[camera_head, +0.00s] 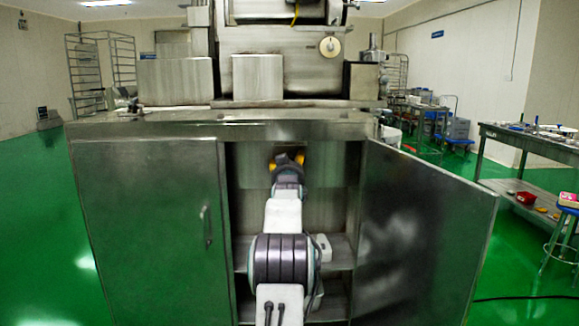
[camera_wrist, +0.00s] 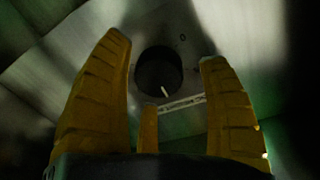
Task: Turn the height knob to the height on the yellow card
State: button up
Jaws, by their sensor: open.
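A dark round knob (camera_wrist: 157,72) shows in the wrist view on a grey metal panel, with a short white mark near its lower edge. A small "0"-like mark is on the panel above right of it. My gripper (camera_wrist: 165,50) is open, its yellow fingers spread left and right of the knob in the picture; a third finger is below. I cannot tell whether they touch it. In the head view my gripper (camera_head: 289,158) reaches into the open cabinet, hiding what is behind it. I see no yellow card.
The cabinet's right door (camera_head: 425,240) stands open to the right of my arm; its left door (camera_head: 150,230) is shut. A shelf (camera_head: 335,250) crosses the cabinet inside. A pale round dial (camera_head: 329,47) is on the machine above. A side table (camera_head: 535,138) stands at the right.

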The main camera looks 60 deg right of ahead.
jog(key=shift+w+d, duration=0.1)
jog(key=shift+d, duration=0.1)
jog(key=shift+c, duration=0.4)
jog(key=c, duration=1.1)
jog(key=shift+r+m+p, duration=0.15)
jog(key=shift+m+p, duration=0.3)
jog(key=shift+m, duration=0.35)
jog(key=shift+c, duration=0.2)
jog(key=shift+a+m+p, duration=0.1)
jog(key=shift+m+p, duration=0.2)
jog(key=shift+m, duration=1.2)
jog(key=o, duration=1.2)
jog(key=shift+v, duration=5.95)
